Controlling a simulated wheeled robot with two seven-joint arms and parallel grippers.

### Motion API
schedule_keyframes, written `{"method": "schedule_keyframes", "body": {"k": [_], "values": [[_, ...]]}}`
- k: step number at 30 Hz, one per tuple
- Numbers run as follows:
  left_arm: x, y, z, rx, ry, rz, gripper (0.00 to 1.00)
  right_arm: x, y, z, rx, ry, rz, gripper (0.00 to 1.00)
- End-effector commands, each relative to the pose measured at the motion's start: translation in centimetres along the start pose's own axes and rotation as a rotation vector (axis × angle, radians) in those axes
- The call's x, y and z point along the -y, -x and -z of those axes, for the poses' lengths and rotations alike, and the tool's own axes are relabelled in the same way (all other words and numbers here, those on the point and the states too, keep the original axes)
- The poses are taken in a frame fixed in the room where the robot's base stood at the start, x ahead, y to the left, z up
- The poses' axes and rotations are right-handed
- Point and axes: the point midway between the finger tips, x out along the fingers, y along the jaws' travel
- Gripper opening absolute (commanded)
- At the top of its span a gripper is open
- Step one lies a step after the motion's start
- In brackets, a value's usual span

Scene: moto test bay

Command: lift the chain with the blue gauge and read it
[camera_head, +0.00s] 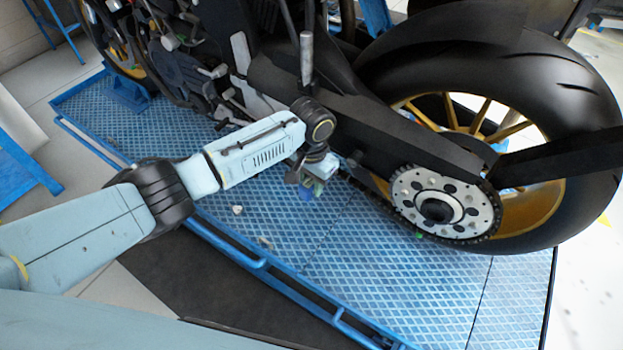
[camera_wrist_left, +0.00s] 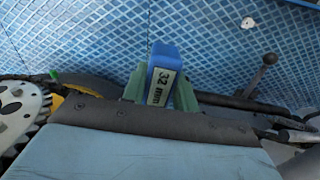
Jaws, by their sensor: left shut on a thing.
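My left gripper (camera_head: 313,178) is low beside the motorcycle's swingarm, left of the rear sprocket (camera_head: 445,203). It is shut on the blue gauge (camera_head: 306,193). In the left wrist view, the gauge (camera_wrist_left: 163,70) sits between green fingers (camera_wrist_left: 160,92), and its white label reads "32 mm". The dark chain (camera_head: 372,194) runs from the sprocket toward the gripper. Whether the gauge touches the chain cannot be told, as the wrist housing hides that spot. My right gripper is in neither view.
The rear wheel (camera_head: 560,85) fills the right side. The swingarm (camera_head: 365,120) is just above and right of the gripper. A blue patterned platform (camera_head: 350,270) with a side rail (camera_head: 235,250) lies below. Small pale bits (camera_head: 238,210) lie on it. Its front part is mostly clear.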

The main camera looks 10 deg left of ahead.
Motion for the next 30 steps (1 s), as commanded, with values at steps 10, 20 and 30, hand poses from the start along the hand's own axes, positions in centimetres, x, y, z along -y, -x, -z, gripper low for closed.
{"method": "schedule_keyframes", "body": {"k": [10,20,30], "values": [[0.0,-0.5,0.0,-0.001,-0.001,0.0,0.01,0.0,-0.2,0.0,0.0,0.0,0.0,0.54],[-0.1,-0.4,-1.0,0.0,0.0,0.0,0.01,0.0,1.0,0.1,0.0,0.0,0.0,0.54],[-0.3,-0.5,-3.0,-0.001,-0.002,0.0,0.01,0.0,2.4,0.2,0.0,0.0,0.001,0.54]]}}
